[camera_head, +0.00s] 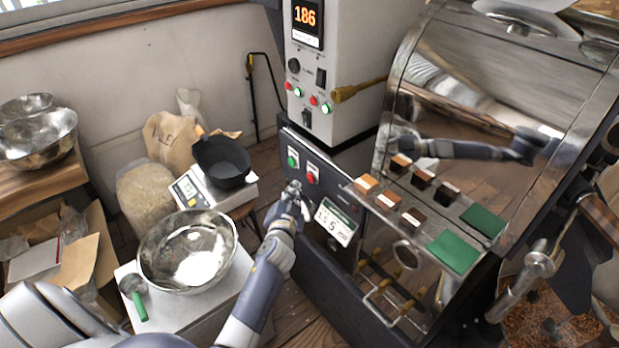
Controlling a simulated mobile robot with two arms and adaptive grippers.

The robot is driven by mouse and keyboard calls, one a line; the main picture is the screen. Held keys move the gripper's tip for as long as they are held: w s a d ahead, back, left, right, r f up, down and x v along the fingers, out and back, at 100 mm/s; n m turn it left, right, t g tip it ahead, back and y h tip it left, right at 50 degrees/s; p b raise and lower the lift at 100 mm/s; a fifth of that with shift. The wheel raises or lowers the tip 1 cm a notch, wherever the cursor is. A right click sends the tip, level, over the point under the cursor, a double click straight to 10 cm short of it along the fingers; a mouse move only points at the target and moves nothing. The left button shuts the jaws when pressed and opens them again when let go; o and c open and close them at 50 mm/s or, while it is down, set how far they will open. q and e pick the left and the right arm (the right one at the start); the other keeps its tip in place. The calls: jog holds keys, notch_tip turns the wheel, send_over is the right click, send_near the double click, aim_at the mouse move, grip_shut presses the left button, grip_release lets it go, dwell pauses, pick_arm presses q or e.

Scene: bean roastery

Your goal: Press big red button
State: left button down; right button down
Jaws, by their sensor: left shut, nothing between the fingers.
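The big red button (312,179) is on the dark front panel of the roaster, right of a green button (293,158). My left gripper (296,187) is shut and empty. Its tip is just below and left of the red button in the picture. I cannot tell how far the tip stands off the panel. No contact with the button shows. My right gripper is not in view.
A grey control column with a 186 display (305,14) rises behind. A sample tray (404,204) juts out right of the buttons. A steel bowl (160,250) and a scale with a black bowl (221,165) stand at the left.

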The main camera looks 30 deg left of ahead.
pick_arm(q)
jog(key=s, duration=0.1)
jog(key=s+a, duration=0.1)
jog(key=s, duration=0.1)
jog(key=shift+a+p, duration=0.1)
jog(key=shift+p, duration=0.2)
dwell(0.6)
jog(key=s+d+f+g+h, duration=0.25)
jog(key=s+f, duration=0.25)
jog(key=f, duration=0.5)
jog(key=s+d+f+g+h, duration=0.15)
jog(key=s+d+f, duration=0.25)
jog(key=f, duration=0.5)
jog(key=s+d+f+g+h, duration=0.15)
jog(key=s+d+f, duration=0.3)
jog(key=f, duration=0.55)
jog(key=s+d+f+g, duration=0.1)
jog(key=s+f, duration=0.5)
jog(key=s, duration=0.6)
jog(key=s+d+f+g, duration=0.1)
jog(key=s+f+g, duration=0.3)
jog(key=s, duration=0.8)
jog(key=s+d+f+g, duration=0.1)
jog(key=s+f+g, duration=0.2)
jog(key=s+f, duration=0.4)
jog(key=s+h, duration=0.1)
jog(key=s, duration=0.5)
jog(key=shift+d+f, duration=0.3)
jog(key=shift+g, duration=0.25)
